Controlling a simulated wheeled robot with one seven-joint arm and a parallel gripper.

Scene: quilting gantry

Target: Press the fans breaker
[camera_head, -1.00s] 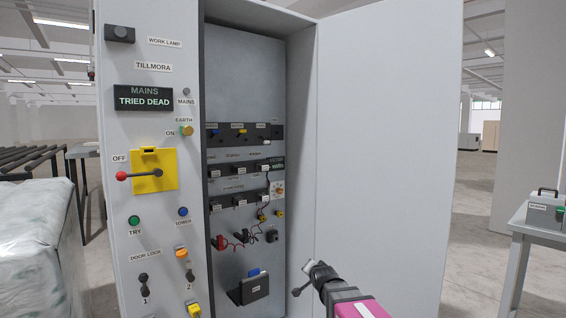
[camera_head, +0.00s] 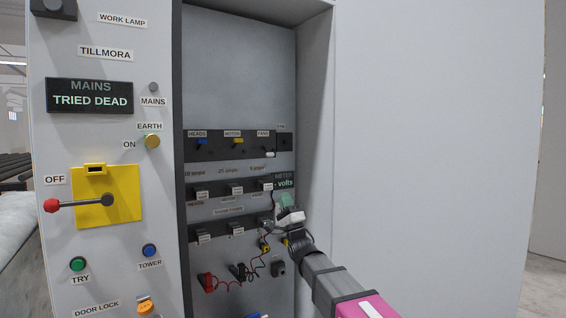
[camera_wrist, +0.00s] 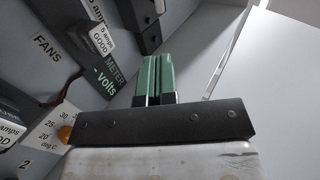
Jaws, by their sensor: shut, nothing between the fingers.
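The fans breaker (camera_head: 269,154) has a white lever, under a FANS label at the right of the top row in the open cabinet. Its lever sits lower than the blue heads lever (camera_head: 202,142) and the yellow motor lever (camera_head: 238,141). My gripper (camera_head: 285,201) is inside the cabinet opening, below the fans breaker and apart from it in the picture. In the wrist view its green fingers (camera_wrist: 158,78) are shut together and empty. A dark block (camera_wrist: 140,14) lies beyond the fingertips there; I cannot tell whether it is the breaker.
Fuse holders (camera_head: 235,188) fill rows below the breakers, with red and black leads (camera_head: 240,272) lower down. The meter label (camera_head: 284,180) is close to my gripper. The cabinet door (camera_head: 430,130) stands open at right. A yellow plate with a red-knobbed handle (camera_head: 107,200) is at left.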

